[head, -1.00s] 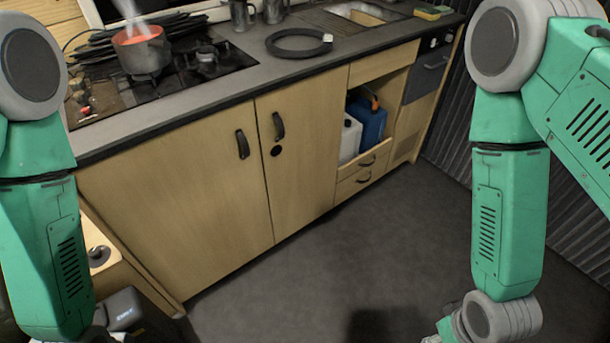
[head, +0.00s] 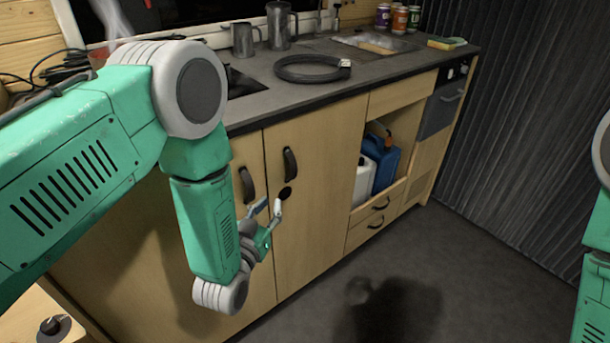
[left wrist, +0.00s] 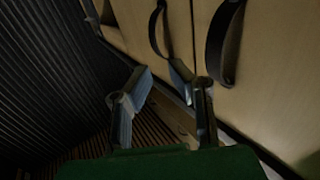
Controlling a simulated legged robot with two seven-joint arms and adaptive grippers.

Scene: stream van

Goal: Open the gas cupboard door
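Two pale wooden cupboard doors stand side by side under the counter, both closed: a left door (head: 110,255) and a right door (head: 315,205). Each has a dark curved handle, the left handle (head: 246,186) and the right handle (head: 290,163). No label shows which is the gas cupboard. My left gripper (head: 268,213) is open and empty in front of the seam between the doors, below the handles. Both handles show beyond its spread fingers (left wrist: 165,88) in the left wrist view. My right gripper is out of view.
An open bay right of the doors holds a blue canister (head: 385,162) and a white one (head: 364,182). The floor (head: 390,265) ahead is clear.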

